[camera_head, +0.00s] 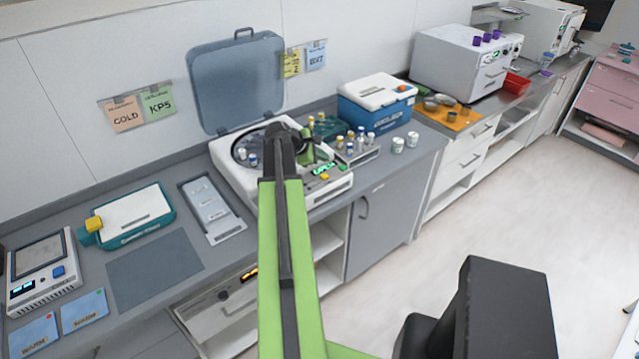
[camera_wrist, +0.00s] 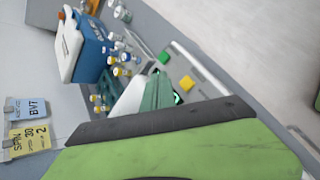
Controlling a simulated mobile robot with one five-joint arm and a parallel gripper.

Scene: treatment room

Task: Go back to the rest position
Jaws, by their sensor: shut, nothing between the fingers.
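My gripper (camera_head: 308,152) is at the far end of my green and black arm, over the white centrifuge (camera_head: 231,178) on the counter. It is shut and empty. The centrifuge's blue-grey lid (camera_head: 238,82) stands open against the wall. Vials show in the bowl, left of my arm. My arm hides part of the bowl. In the wrist view the fingers (camera_wrist: 150,92) show green and pale near the centrifuge's panel, with a green button (camera_wrist: 164,57) and a yellow button (camera_wrist: 187,82).
A vial rack (camera_head: 358,156) and a blue-and-white cooler box (camera_head: 377,103) stand right of the centrifuge. A grey tray (camera_head: 212,208), a teal-and-white device (camera_head: 132,214) and a screen device (camera_head: 42,272) lie left. An orange mat (camera_head: 449,117) with bowls is farther right. The floor (camera_head: 500,200) is clear.

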